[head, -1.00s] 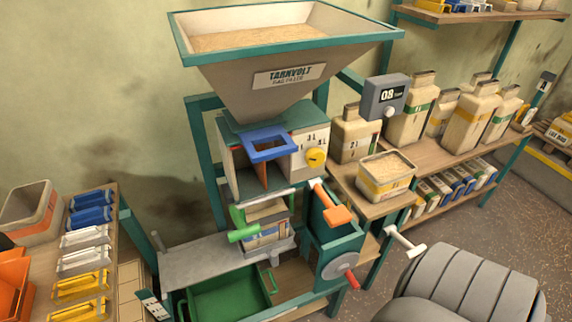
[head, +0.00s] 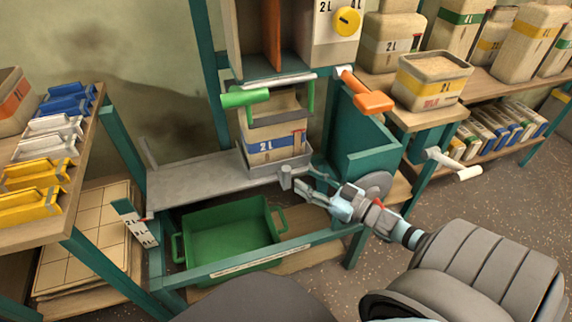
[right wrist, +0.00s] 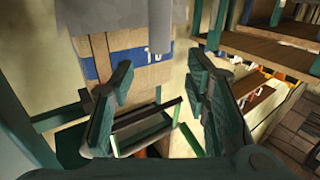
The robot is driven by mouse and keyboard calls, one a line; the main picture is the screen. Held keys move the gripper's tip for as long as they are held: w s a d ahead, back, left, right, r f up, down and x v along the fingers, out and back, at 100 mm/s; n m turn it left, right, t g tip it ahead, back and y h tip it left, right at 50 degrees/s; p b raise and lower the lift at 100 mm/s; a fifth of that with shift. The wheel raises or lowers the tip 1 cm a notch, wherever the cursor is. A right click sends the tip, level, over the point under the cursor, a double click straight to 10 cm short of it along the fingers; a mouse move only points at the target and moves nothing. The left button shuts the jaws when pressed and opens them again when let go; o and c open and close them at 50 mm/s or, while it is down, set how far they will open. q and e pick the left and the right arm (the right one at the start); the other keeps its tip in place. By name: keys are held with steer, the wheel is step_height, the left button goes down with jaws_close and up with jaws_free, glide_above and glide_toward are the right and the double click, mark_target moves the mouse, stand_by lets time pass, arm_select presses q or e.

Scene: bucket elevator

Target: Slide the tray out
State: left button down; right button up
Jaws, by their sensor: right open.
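A grey metal tray (head: 195,182) lies level on the teal frame. A bag with a blue band (head: 272,148) stands upright at its right end, within a low grey rim. A short grey handle (head: 286,178) sticks out at the front right. A green bin (head: 232,238) with side handles sits lower in the frame. My right gripper (head: 307,186) is open at the handle; contact cannot be told. In the right wrist view the bag (right wrist: 128,60) and a grey rim (right wrist: 142,132) show between and beyond the spread fingers (right wrist: 158,100). My left gripper is not in view.
A green lever (head: 245,98) and an orange lever (head: 374,102) stick out above. A teal box (head: 365,145) and a grey disc (head: 378,183) stand close to my right gripper. A white lever (head: 455,166) is at right. A side shelf (head: 75,185) bounds the left.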

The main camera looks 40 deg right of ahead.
mark_target(290, 171)
steer(key=b+x, duration=0.2)
steer(key=x, duration=0.5)
steer(key=shift+f, duration=0.15)
steer(key=shift+w+a, duration=0.1)
steer(key=shift+w, duration=0.5)
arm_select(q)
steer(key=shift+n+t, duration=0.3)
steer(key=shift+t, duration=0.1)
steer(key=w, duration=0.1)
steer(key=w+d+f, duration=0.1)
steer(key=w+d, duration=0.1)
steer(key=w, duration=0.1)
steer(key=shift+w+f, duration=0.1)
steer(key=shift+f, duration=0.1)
arm_select(e)
steer(key=shift+c, duration=0.6)
jaws_close()
